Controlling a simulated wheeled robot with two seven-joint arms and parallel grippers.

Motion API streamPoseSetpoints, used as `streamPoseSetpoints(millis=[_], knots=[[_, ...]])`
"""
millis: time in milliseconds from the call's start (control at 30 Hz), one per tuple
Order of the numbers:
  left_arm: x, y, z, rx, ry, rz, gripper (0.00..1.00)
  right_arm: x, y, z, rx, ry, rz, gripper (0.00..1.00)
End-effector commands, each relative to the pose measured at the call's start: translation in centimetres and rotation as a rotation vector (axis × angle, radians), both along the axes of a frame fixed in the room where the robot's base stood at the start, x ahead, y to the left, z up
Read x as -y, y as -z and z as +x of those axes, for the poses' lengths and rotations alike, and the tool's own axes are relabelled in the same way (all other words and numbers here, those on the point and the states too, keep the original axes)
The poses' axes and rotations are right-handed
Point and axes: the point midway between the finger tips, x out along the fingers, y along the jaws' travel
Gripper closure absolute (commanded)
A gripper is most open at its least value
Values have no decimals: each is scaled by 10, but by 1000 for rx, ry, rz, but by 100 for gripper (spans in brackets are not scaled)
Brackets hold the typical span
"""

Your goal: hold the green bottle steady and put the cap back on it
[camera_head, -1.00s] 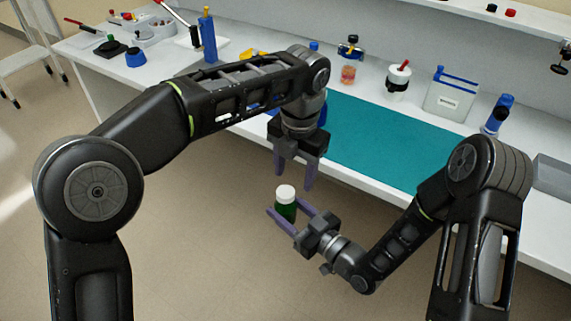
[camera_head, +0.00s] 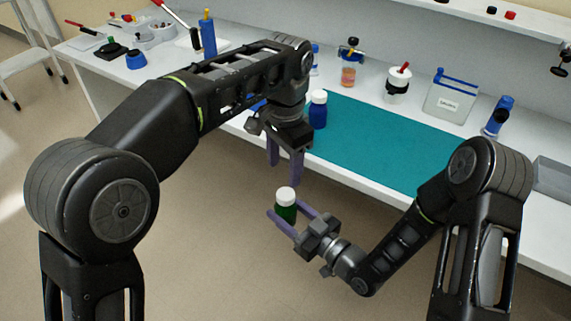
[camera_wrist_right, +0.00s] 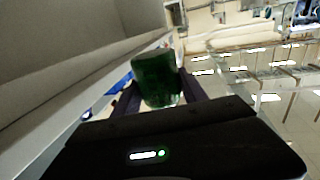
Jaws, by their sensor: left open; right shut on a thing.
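The green bottle (camera_head: 286,213) is held upright in front of the bench, clear of the floor. A white cap (camera_head: 285,194) sits on its top; whether it is fully tightened I cannot tell. My right gripper (camera_head: 284,211) is shut around the bottle's body. In the right wrist view the green bottle (camera_wrist_right: 157,80) stands between the two fingers, and the cap is not visible there. My left gripper (camera_head: 284,173) is open and empty, pointing down just above the cap, apart from it.
The bench has a teal mat (camera_head: 385,145), mostly bare. A blue bottle with a white lid (camera_head: 318,113) stands at its left end, near my left gripper. Behind are a white jar (camera_head: 398,88) and a clear box (camera_head: 450,98). A grey tray (camera_head: 553,173) is at right.

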Motion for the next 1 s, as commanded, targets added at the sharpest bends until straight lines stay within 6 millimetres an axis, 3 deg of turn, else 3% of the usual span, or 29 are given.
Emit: streamPoseSetpoints(millis=[200, 400, 1000], knots=[[2, 0, -2, -9, -494, -23, 44, 0, 0, 0, 1, 0, 1, 100], [3, 0, -2, -8, -717, -25, 44, 0, 0, 0, 1, 0, 1, 100], [3, 9, -2, -8, -752, -23, 44, 0, 0, 0, 1, 0, 1, 100]])
